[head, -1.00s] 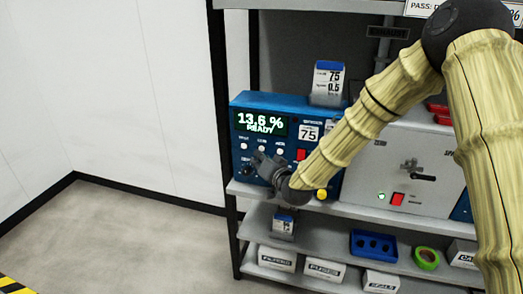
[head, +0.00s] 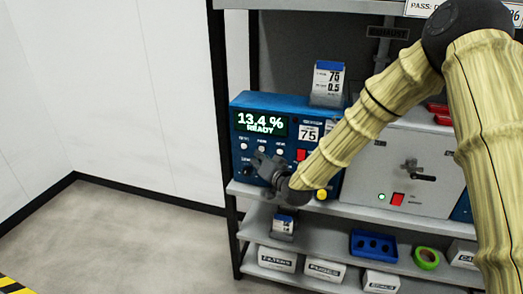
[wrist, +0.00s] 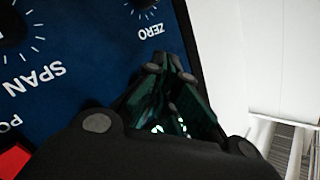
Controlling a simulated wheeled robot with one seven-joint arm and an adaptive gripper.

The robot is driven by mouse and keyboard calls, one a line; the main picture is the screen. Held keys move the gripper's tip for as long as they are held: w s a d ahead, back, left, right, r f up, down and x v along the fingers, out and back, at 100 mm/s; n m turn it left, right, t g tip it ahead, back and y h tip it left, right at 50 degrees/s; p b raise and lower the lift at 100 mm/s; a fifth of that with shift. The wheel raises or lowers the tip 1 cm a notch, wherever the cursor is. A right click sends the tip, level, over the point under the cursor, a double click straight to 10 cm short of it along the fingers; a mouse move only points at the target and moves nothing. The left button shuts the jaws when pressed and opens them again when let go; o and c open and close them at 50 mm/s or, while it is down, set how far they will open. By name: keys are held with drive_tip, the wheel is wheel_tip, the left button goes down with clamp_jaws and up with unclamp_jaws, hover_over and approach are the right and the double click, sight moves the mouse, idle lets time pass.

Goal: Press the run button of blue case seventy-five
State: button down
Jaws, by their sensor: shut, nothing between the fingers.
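The blue case (head: 290,104) with a "75" label (head: 309,134) stands on the shelf. Its display (head: 261,122) reads 13.4 % READY. Several small round white buttons (head: 244,146) sit in a row below the display; their labels are too small to read. My gripper (head: 262,164) is shut and empty in front of the panel, just below this row. In the wrist view the shut fingertips (wrist: 171,62) are close to the blue panel (wrist: 95,65), near the word ZERO and a knob (wrist: 142,4). I cannot tell whether they touch it. My arm hides the panel's lower right.
A red switch (head: 301,155) and a yellow round part (head: 321,194) are beside my wrist. A grey case (head: 385,150) stands to the right. Below are boxes, a blue tray (head: 372,244) and green tape (head: 427,258). Free floor lies left.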

drive_tip(key=shift+w, duration=0.15)
drive_tip(key=shift+w+d, duration=0.15)
drive_tip(key=shift+w, duration=0.1)
drive_tip(key=shift+w+d, duration=0.15)
drive_tip(key=shift+w, duration=0.3)
idle(1.2)
drive_tip(key=shift+s, duration=0.1)
drive_tip(key=shift+s+a, duration=0.3)
drive_tip(key=shift+s, duration=0.45)
drive_tip(key=shift+s+a, duration=0.25)
drive_tip(key=shift+s, duration=0.55)
drive_tip(key=shift+s+a, duration=0.25)
drive_tip(key=shift+s, duration=0.55)
drive_tip(key=shift+s+a, duration=0.25)
drive_tip(key=shift+s, duration=0.55)
